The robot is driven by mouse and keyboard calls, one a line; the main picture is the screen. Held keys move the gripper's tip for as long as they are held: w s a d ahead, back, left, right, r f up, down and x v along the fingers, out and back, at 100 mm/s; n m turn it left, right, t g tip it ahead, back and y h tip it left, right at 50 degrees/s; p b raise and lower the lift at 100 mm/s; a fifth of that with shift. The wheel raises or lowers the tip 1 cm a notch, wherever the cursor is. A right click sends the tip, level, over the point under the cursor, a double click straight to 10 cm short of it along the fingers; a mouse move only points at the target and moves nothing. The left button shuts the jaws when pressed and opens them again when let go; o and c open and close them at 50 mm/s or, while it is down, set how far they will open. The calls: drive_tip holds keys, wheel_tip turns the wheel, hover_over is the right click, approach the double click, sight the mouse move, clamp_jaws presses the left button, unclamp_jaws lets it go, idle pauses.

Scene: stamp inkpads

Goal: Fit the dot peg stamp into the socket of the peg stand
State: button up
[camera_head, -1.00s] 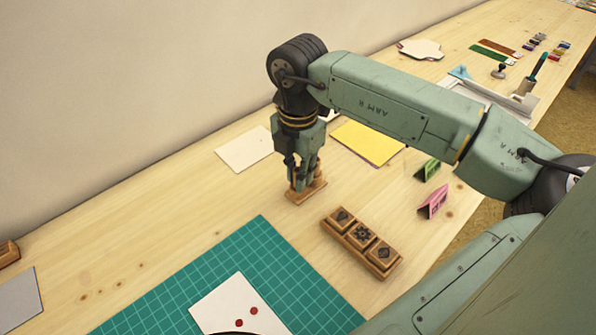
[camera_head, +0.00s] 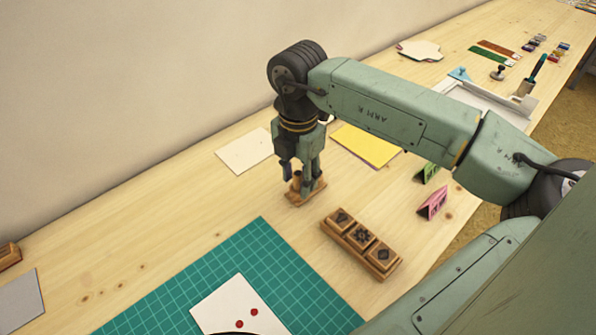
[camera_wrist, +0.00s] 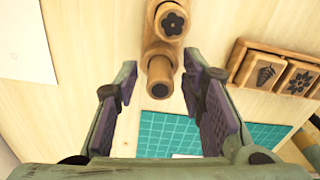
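The peg stand (camera_head: 306,198) is a small wooden base on the table, below my gripper (camera_head: 298,173). In the wrist view the stand (camera_wrist: 158,52) carries a round wooden piece with a dark flower face (camera_wrist: 173,23). The dot peg stamp (camera_wrist: 160,76), a wooden cylinder with a dark round end, stands upright at the stand's near end, apparently in its socket. It also shows in the head view (camera_head: 296,180). My gripper (camera_wrist: 160,80) is open, with a finger on each side of the stamp and visible gaps. How deep the stamp sits is hidden.
A wooden tray of square stamps (camera_head: 372,264) lies to the right, near the green cutting mat (camera_head: 300,275) with a white card (camera_head: 222,307). Pale paper (camera_head: 243,152) and yellow sheets (camera_head: 365,143) lie behind. Pink (camera_head: 433,204) and green (camera_head: 427,172) folded cards stand right.

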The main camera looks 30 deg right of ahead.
sight(300, 175)
drive_tip(key=r+b, duration=0.1)
drive_tip(key=r, duration=0.2)
drive_tip(key=r+b, duration=0.1)
drive_tip(key=r, duration=0.3)
drive_tip(key=r+b, duration=0.1)
drive_tip(key=r, duration=0.3)
drive_tip(key=shift+s, duration=0.25)
